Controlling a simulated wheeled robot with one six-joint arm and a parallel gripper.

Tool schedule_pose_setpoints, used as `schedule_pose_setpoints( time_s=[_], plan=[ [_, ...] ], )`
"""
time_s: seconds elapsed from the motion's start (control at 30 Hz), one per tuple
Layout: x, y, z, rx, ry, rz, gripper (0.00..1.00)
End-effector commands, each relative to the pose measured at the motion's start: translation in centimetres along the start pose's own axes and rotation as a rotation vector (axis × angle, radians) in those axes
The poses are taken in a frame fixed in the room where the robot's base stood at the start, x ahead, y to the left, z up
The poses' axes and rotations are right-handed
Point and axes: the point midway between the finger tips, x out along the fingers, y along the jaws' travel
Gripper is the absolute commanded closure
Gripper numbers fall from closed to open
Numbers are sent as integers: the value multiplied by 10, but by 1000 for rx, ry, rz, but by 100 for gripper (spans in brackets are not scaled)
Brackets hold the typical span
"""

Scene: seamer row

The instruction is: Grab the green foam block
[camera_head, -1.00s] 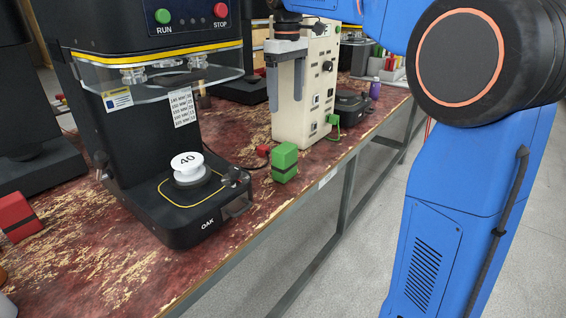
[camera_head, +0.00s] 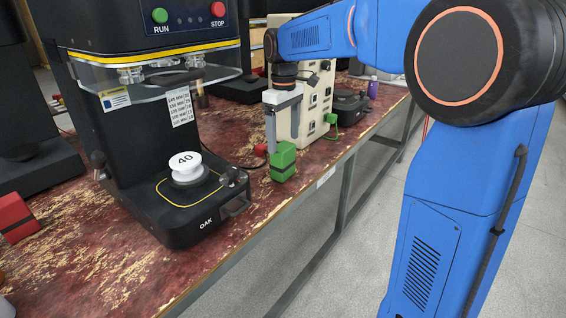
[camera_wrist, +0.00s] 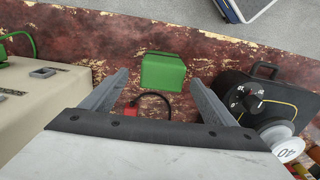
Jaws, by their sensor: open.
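The green foam block (camera_head: 284,160) stands on the worn red bench top near its front edge, with a dark band around it. In the head view my gripper (camera_head: 283,143) points down, its fingers just behind and above the block. In the wrist view the block (camera_wrist: 163,71) lies ahead, between the lines of the two fingers and a little beyond their tips (camera_wrist: 160,73). The fingers are apart with nothing held between them.
A black seamer marked OAK (camera_head: 190,215) with a white 40 puck (camera_head: 184,160) stands left of the block. A beige box (camera_head: 318,100) stands behind my gripper. A red connector and black cable (camera_wrist: 150,97) lie close to the block. A red block (camera_head: 17,217) is far left.

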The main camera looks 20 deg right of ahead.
Motion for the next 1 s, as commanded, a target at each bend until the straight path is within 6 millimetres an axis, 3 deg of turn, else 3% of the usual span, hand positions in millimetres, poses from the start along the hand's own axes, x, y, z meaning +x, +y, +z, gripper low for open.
schedule_pose_setpoints(
  time_s=[0.3,0.63,0.67,0.83,1.0],
  plan=[
    [40,-4,0,0,-2,-1,20],
    [48,-4,0,0,-1,0,20],
    [48,-4,0,0,-1,0,22],
    [47,-4,0,0,0,0,63],
    [47,-4,0,0,0,0,64]
  ],
)
